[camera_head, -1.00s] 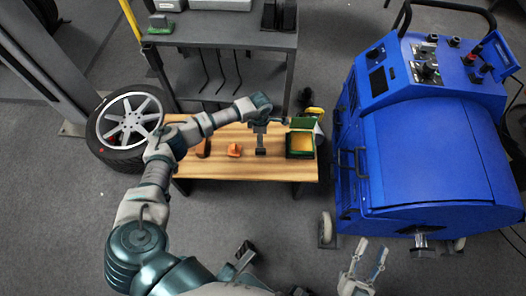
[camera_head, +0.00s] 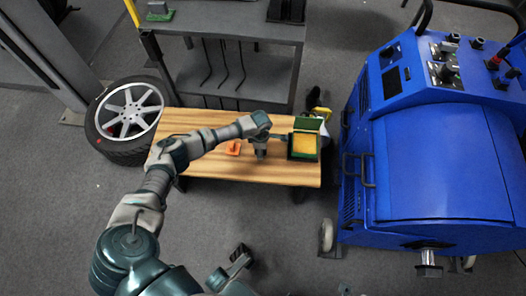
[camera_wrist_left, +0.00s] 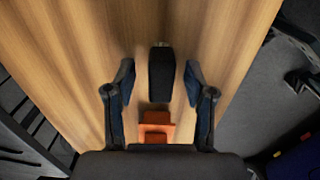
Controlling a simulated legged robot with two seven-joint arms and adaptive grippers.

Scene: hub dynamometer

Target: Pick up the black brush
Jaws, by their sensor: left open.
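The black brush (camera_wrist_left: 161,74) lies on the wooden table, seen in the left wrist view as a dark, elongated block. My left gripper (camera_wrist_left: 159,80) is open, with one finger on each side of the brush and a visible gap on both sides. In the head view my left gripper (camera_head: 260,152) is low over the middle-right of the table, and I cannot make out the brush apart from it.
An orange object (camera_head: 233,147) lies left of my left gripper; it also shows in the wrist view (camera_wrist_left: 155,127). An open green box (camera_head: 304,145) with a yellow inside stands at the right. A blue machine (camera_head: 440,160), wheel (camera_head: 130,113) and grey shelf (camera_head: 225,75) surround the table.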

